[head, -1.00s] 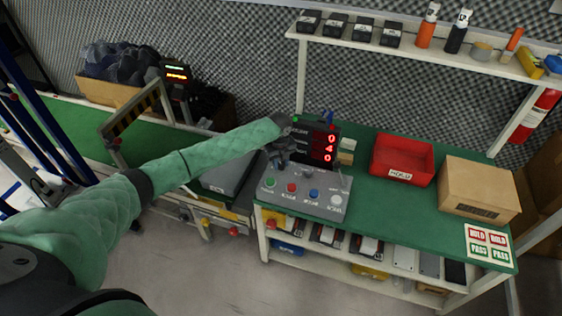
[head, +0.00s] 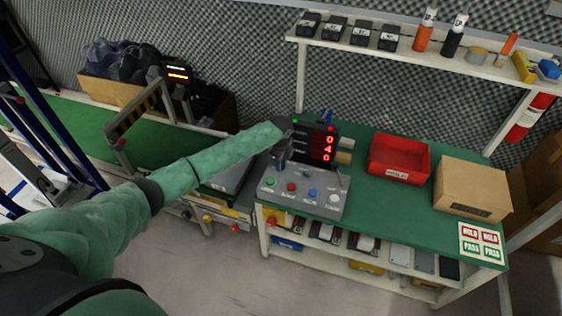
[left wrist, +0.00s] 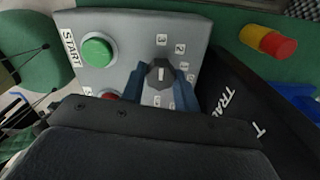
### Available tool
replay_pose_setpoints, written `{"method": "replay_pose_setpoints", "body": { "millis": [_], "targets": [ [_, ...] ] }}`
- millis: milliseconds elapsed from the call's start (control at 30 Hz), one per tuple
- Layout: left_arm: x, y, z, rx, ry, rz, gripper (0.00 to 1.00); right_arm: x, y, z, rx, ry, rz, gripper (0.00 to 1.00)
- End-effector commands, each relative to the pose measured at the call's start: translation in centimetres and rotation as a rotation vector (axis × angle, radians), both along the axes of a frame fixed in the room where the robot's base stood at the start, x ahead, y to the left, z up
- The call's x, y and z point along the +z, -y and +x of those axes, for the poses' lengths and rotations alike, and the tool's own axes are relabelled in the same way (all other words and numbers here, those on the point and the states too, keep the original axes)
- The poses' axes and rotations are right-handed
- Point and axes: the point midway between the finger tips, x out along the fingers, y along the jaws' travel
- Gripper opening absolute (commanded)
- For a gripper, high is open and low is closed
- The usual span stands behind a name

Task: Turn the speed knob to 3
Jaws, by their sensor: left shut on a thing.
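The grey control box (head: 304,201) stands at the left end of the green bench. Its dark speed knob (left wrist: 159,74) shows in the left wrist view, ringed by small printed digits. A pale mark on the knob points towards the top of that view; which digit it meets is too small to read surely. My left gripper (head: 281,156) is over the box's rear left part. In the left wrist view its two blue fingers (left wrist: 160,80) are shut on the knob, one on each side. My right gripper is out of view.
A black display (head: 316,143) behind the box shows red digits 0, 4, 0. The green START button (left wrist: 98,50) is close to the fingers. A red bin (head: 399,159) and cardboard box (head: 473,188) stand to the right.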

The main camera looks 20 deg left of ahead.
Motion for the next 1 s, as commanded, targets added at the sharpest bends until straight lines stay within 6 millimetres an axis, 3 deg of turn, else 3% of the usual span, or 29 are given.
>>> {"method": "replay_pose_setpoints", "body": {
  "millis": [500,533,600,1000],
  "targets": [
    [0.08,0.02,0.08,0.02,0.002,-0.001,0.08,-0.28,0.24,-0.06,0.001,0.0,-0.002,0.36],
    [0.08,0.02,0.09,0.02,0.002,-0.001,0.36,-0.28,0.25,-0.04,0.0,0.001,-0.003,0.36],
    [0.08,0.02,0.08,0.019,0.002,-0.001,0.5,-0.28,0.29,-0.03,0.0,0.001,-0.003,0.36],
    [0.53,-0.02,0.07,0.019,0.001,0.0,0.52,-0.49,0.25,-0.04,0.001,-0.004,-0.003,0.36]
  ]
}}
